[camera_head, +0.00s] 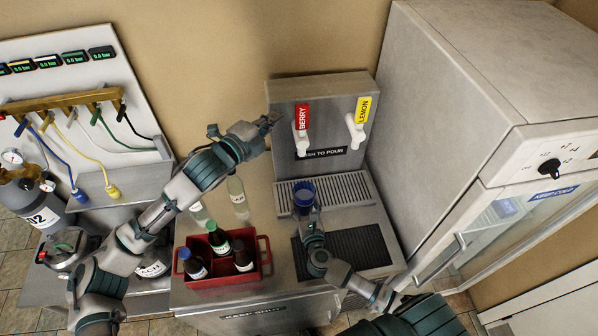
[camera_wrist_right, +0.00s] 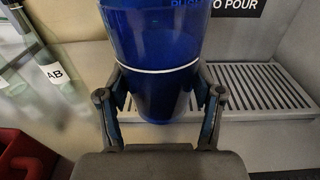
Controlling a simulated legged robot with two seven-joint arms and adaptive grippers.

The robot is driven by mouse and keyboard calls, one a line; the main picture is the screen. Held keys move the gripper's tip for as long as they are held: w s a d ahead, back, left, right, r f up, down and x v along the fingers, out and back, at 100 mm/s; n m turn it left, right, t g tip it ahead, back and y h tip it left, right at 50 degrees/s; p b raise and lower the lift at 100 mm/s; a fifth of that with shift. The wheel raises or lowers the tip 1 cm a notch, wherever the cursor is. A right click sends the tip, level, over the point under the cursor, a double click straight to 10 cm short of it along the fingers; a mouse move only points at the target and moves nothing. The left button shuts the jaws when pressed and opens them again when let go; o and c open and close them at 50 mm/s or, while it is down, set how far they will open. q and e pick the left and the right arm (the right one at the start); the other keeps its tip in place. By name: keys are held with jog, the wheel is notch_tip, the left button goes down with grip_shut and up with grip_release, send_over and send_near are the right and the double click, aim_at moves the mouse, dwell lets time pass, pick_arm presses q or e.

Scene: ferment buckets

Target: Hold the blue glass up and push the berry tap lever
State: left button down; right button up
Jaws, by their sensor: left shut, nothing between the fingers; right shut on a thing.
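The blue glass (camera_head: 304,190) is upright in my right gripper (camera_head: 308,212), which is shut on it. In the right wrist view the fingers (camera_wrist_right: 160,100) hold both sides of the blue glass (camera_wrist_right: 158,45), in front of the drip grate. The berry tap lever (camera_head: 301,142) is white, under a red BERRY label (camera_head: 302,116) on the grey dispenser (camera_head: 285,95). The glass appears below this tap; its exact height above the grate is unclear. My left gripper (camera_head: 272,120) is shut and empty, just left of the berry tap and apparently apart from it.
The lemon tap (camera_head: 355,128) is right of the berry tap. A drip grate (camera_head: 352,188) lies below. A red crate (camera_head: 222,281) of bottles and two clear bottles (camera_head: 238,198) stand on the left of the counter. A tall fridge (camera_head: 440,110) closes off the right.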

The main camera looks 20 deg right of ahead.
aim_at(306, 211)
jog(key=shift+v, duration=2.05)
jog(key=shift+a, duration=0.1)
